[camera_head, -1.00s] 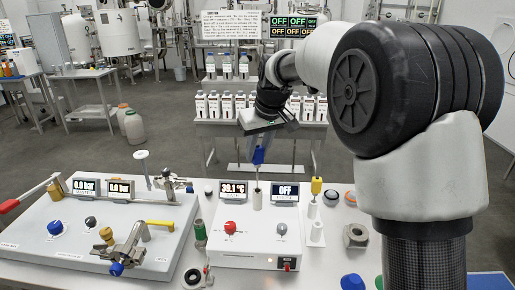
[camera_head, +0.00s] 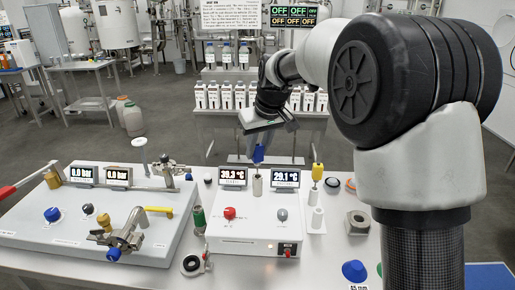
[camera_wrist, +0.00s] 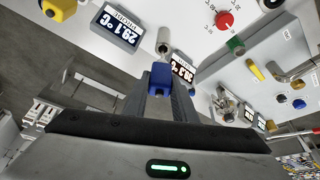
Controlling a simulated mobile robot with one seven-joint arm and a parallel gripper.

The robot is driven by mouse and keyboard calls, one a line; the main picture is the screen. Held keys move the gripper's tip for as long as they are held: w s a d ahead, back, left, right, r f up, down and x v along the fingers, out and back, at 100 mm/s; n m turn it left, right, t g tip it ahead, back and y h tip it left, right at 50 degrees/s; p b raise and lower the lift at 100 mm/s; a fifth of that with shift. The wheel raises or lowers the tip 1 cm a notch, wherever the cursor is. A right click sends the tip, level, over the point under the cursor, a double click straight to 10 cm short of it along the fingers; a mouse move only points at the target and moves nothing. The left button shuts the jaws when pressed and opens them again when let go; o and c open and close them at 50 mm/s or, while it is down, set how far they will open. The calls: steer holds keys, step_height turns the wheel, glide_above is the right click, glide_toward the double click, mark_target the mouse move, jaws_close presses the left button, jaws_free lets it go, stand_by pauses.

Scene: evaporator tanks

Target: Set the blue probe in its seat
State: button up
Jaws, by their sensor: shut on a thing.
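The blue probe (camera_head: 258,154) is in my gripper (camera_head: 259,150), which is shut on its blue handle. In the wrist view the handle (camera_wrist: 161,78) sits between the grey fingers (camera_wrist: 165,103). The probe points down at a metal cylindrical seat (camera_head: 257,185) on the white control box (camera_head: 235,228). The seat also shows in the wrist view (camera_wrist: 163,42). The handle is a little above the seat's top, with a short length of thin rod between them. The rod's tip is hidden, seemingly inside the seat. The right display (camera_head: 286,178) reads 29.1 °C.
The left display (camera_head: 233,176) reads about 39 °C. A valve panel (camera_head: 75,235) fills the left. A metal nut (camera_head: 357,221) and blue cone (camera_head: 354,271) lie at right.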

steer(key=o, duration=1.1)
steer(key=p+v, duration=0.1)
steer(key=v, duration=1.6)
steer(key=s+d+r+m+h+p, duration=0.1)
steer(key=s+d+r+m+p, duration=0.25)
steer(key=s+d, duration=0.75)
steer(key=s+d+f+p, duration=0.1)
steer(key=s+f, duration=0.1)
steer(key=s, duration=0.3)
steer(key=s+d+f+m+t, duration=0.1)
steer(key=s+d+f, duration=0.1)
steer(key=s, duration=0.4)
steer(key=s+d+f+m+h+p, duration=0.1)
steer(key=s+f, duration=0.3)
steer(key=s, duration=0.1)
steer(key=shift+s+d+f+m+t+p, duration=0.2)
steer(key=shift+s+m+t+p, duration=0.1)
steer(key=shift+s+p, duration=0.1)
